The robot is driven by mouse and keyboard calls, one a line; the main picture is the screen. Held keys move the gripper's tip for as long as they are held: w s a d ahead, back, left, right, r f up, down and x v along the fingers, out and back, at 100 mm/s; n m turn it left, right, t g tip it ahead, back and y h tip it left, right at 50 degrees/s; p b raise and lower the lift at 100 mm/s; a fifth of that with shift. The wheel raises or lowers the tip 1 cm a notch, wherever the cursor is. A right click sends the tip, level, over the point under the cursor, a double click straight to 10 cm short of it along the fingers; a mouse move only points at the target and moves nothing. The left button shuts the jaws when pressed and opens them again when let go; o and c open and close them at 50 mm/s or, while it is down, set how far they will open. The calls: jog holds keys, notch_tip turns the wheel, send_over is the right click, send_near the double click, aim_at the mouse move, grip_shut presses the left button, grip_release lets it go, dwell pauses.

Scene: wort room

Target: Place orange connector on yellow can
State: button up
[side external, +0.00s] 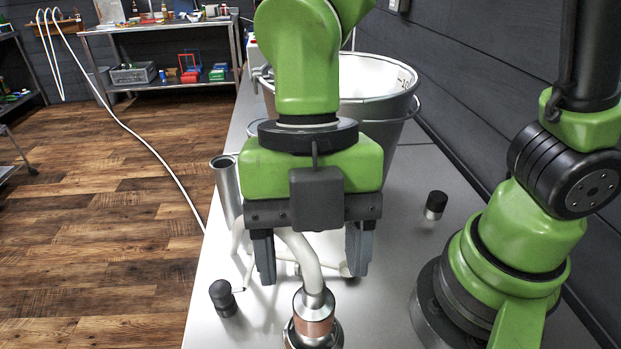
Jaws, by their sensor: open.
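My gripper (311,268) is open, pointing down, with its two dark grey fingers spread wide. A pale hose (301,248) shows between the fingers and runs down to a metal fitting (313,320) with a copper-coloured band, cut off by the bottom edge. I cannot tell whether the fingers are around the hose or behind it in depth. Nothing plainly orange that looks like a connector is in view; the coppery fitting is the nearest in colour. I see no yellow can on the bench. My gripper and arm hide part of the bench behind them.
A large metal bucket (398,108) stands behind my gripper on the pale bench (408,215). A metal cylinder (226,188) stands at the left edge. Small black-capped pieces stand at front left (223,298) and right (435,205). A dark wall (470,90) borders the right.

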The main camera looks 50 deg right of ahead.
jog(key=v, duration=0.6)
jog(key=s+d+r+m+t, duration=0.1)
jog(key=d+m+t, duration=0.3)
jog(key=m, duration=1.1)
jog(key=s+d+r+m+t, duration=0.1)
jog(key=d+r+m+t, duration=0.3)
jog(key=d+m, duration=0.7)
jog(key=m+t, duration=0.1)
jog(key=m, duration=0.4)
jog(key=shift+t, duration=0.3)
